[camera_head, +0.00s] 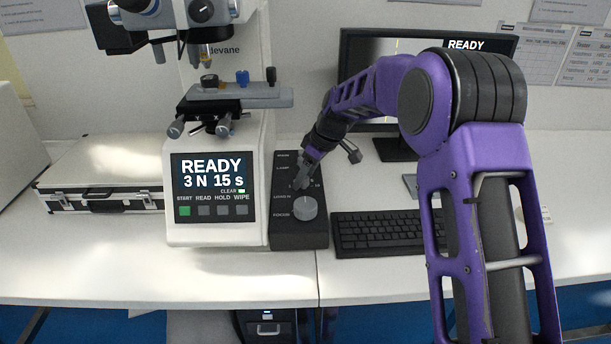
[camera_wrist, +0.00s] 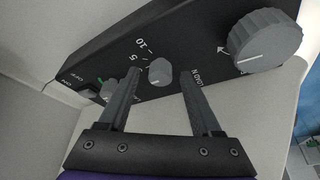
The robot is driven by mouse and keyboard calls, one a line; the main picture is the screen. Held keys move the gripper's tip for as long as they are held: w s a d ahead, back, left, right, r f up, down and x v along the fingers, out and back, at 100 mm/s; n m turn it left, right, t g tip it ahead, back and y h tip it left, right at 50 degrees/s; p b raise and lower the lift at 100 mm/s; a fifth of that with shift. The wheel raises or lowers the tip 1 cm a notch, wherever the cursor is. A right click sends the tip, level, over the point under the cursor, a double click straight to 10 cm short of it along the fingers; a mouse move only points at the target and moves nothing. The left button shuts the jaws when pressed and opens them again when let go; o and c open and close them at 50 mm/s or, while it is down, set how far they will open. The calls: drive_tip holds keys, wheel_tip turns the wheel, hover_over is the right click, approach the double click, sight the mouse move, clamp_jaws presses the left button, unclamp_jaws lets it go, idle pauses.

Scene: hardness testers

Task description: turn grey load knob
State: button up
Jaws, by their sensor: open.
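The grey load knob (camera_wrist: 160,71) is a small round knob on the dark control box (camera_head: 285,238), beside the printed "LOAD N" label and a 5 and 10 scale. In the wrist view my gripper (camera_wrist: 158,76) is open, with one finger on each side of this knob and gaps visible. In the head view my gripper (camera_head: 301,184) is low over the box and hides the load knob. The tester display (camera_head: 212,185) reads "READY 3 N 15 s".
A large grey knob (camera_head: 305,208) sits in front of my gripper; it also shows in the wrist view (camera_wrist: 265,42). Another small knob (camera_wrist: 108,90) lies left. The tester's stage (camera_head: 235,95), keyboard (camera_head: 390,234) and monitor (camera_head: 365,60) are close by. Front table space is clear.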

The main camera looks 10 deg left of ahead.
clamp_jaws()
idle(0.3)
idle(0.3)
drive_tip(key=n+g+p, duration=0.1)
drive_tip(key=n, duration=0.3)
drive_tip(key=shift+w+r, duration=0.1)
drive_tip(key=shift+w, duration=0.05)
drive_tip(key=n+g+p, duration=0.2)
drive_tip(key=n, duration=0.1)
drive_tip(key=shift+n+p, duration=0.4)
drive_tip(key=n+g+p, duration=0.1)
drive_tip(key=n+p, duration=0.2)
drive_tip(key=n, duration=0.1)
drive_tip(key=shift+w+a+h, duration=0.1)
drive_tip(key=shift+h, duration=0.3)
drive_tip(key=shift+w+n+g+h+p, duration=0.1)
drive_tip(key=shift+n+g+h+p, duration=0.3)
drive_tip(key=shift+n, duration=0.6)
drive_tip(key=shift+n+g+h+p, duration=0.2)
drive_tip(key=shift+n+p, duration=0.35)
drive_tip(key=shift+n, duration=0.45)
